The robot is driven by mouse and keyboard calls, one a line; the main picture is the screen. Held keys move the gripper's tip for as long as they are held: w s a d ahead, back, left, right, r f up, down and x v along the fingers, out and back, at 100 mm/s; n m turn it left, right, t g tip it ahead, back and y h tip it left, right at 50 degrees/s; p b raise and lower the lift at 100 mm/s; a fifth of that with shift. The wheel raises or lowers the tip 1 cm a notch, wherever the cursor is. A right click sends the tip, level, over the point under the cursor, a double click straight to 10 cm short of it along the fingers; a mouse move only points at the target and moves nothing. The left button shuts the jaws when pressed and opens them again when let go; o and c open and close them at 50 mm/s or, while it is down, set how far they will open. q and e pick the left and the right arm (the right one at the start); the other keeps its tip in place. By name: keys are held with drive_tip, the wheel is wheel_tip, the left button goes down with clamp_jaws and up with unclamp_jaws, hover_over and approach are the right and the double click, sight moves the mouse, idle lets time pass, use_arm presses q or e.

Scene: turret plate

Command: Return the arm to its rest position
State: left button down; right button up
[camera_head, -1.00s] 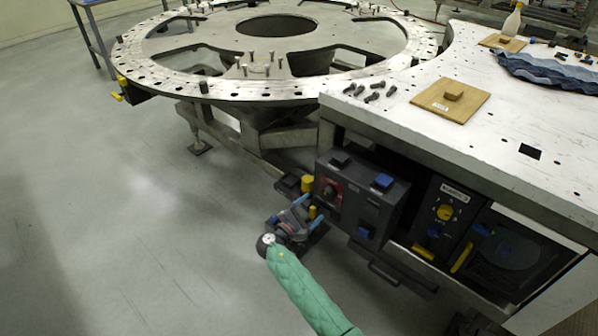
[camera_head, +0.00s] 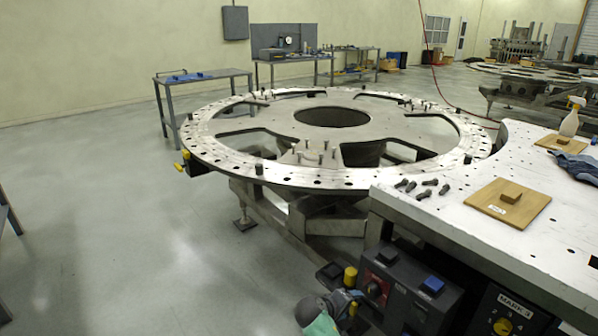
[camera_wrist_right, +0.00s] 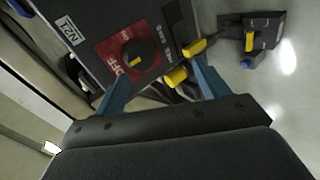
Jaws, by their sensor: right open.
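My right gripper (camera_head: 343,300) shows at the bottom of the head view, at the end of a green-sleeved arm that is mostly cut off by the frame edge. In the right wrist view its two blue fingers (camera_wrist_right: 160,86) stand wide apart with nothing between them. A dark control box (camera_head: 408,292) with a red plate stands just right of the gripper. The wrist view shows the box's black rotary knob (camera_wrist_right: 140,54) with a yellow mark, beyond the fingers. The exact gap to the box cannot be told. My left gripper is not in view.
The round turret plate (camera_head: 215,165) with holes and bolts stands beyond the gripper. A white worktable (camera_head: 470,225) above the box carries several bolts and a wooden board (camera_head: 480,198). Yellow-capped parts (camera_wrist_right: 176,77) lie near the fingers. The floor (camera_head: 130,240) at left is clear.

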drive_tip(key=s+a+r+m+g+y, duration=0.1)
drive_tip(key=s+r+y, duration=0.15)
drive_tip(key=s, duration=0.55)
drive_tip(key=s+a+r+m+y, duration=0.15)
drive_tip(key=s+y, duration=0.25)
drive_tip(key=s, duration=0.4)
drive_tip(key=s+a+r+m+g+y, duration=0.15)
drive_tip(key=s+y, duration=0.25)
drive_tip(key=s, duration=0.4)
drive_tip(key=s+d+f+g, duration=0.1)
drive_tip(key=s+f, duration=0.2)
drive_tip(key=s, duration=0.6)
drive_tip(key=s+d+f+g, duration=0.1)
drive_tip(key=s+f, duration=0.3)
drive_tip(key=s, duration=0.6)
drive_tip(key=shift+d+f+g+p, duration=0.25)
drive_tip(key=shift+d+g+p, duration=0.05)
drive_tip(key=shift+d+g, duration=0.05)
